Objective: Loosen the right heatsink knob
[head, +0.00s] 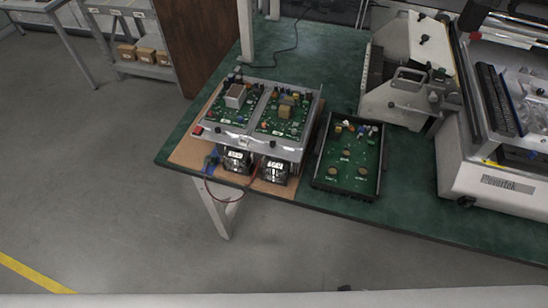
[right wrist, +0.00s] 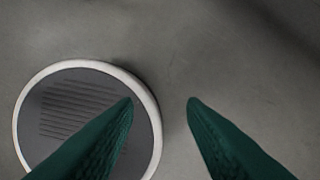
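Two open electronics units with green circuit boards stand side by side on the table, the left board (head: 222,107) and the right board (head: 285,115). A silver block (head: 235,96) sits on the left board and a tan block (head: 286,108) on the right one, perhaps the heatsinks. No heatsink knob can be made out at this size. My right gripper (right wrist: 160,102) shows in the right wrist view as two green fingers, open and empty over the grey floor. My left gripper is in neither view.
A black tray (head: 316,170) with a green board and several small parts lies right of the units. A white machine (head: 490,190) stands at the table's right. The green table's (head: 410,215) front edge is clear. Boxes (head: 145,55) sit on a shelf at back left.

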